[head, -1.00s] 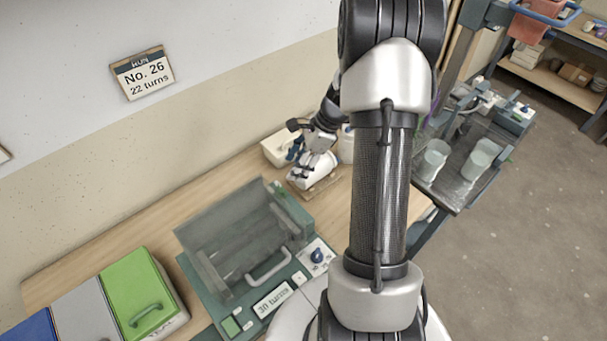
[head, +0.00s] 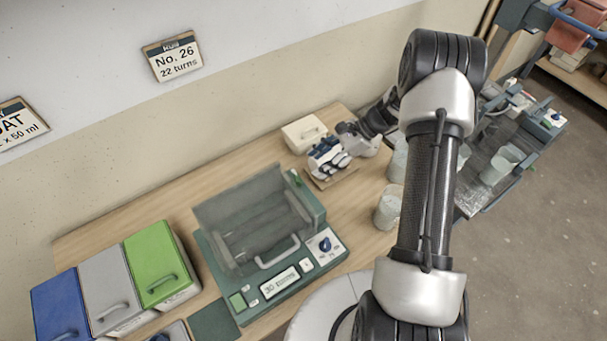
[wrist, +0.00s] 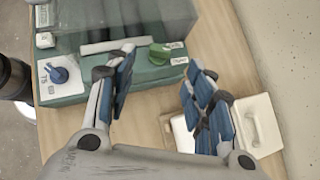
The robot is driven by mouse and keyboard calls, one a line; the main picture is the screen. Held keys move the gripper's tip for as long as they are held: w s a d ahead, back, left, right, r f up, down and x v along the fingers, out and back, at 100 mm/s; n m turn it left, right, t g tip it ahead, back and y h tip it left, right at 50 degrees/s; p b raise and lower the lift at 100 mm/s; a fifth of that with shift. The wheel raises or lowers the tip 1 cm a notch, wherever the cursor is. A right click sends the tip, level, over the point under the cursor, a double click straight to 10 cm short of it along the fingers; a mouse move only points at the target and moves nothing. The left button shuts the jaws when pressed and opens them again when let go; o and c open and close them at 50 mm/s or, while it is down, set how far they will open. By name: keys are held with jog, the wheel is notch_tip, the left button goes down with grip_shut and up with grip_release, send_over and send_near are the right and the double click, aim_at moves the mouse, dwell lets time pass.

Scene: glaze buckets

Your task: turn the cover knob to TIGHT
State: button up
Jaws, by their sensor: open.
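My gripper (head: 328,158) is open and empty above the table, behind and right of a green machine (head: 318,215) with a raised clear cover (head: 240,205). In the wrist view my gripper (wrist: 160,64) has its fingers spread, apart from the machine. A green knob (wrist: 160,54) sits on the machine's near edge there, between small white labels, in line with the gap between the fingers. It also shows small in the head view (head: 296,178). A blue knob (wrist: 60,74) on a white panel is left of the fingers; it also shows in the head view (head: 325,244). Label wording is too small to read.
A white lidded box (head: 304,133) stands behind my gripper, and a wooden board (head: 332,180) lies below it. Translucent buckets (head: 389,207) stand to the right. Green, grey and blue lidded bins (head: 160,262) line the left. Table between machine and board is clear.

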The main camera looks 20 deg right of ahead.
aim_at(303, 184)
jog(key=x, duration=0.8)
jog(key=shift+d, duration=0.1)
jog(key=shift+c, duration=0.2)
jog(key=c, duration=1)
jog(key=m+t+b, duration=0.2)
jog(key=m, duration=0.1)
jog(key=m+t+h+b, duration=0.1)
jog(key=shift+s, duration=0.3)
jog(key=shift+m, duration=0.3)
jog(key=o, duration=1)
jog(key=shift+o, duration=0.2)
jog(key=shift+r, duration=0.1)
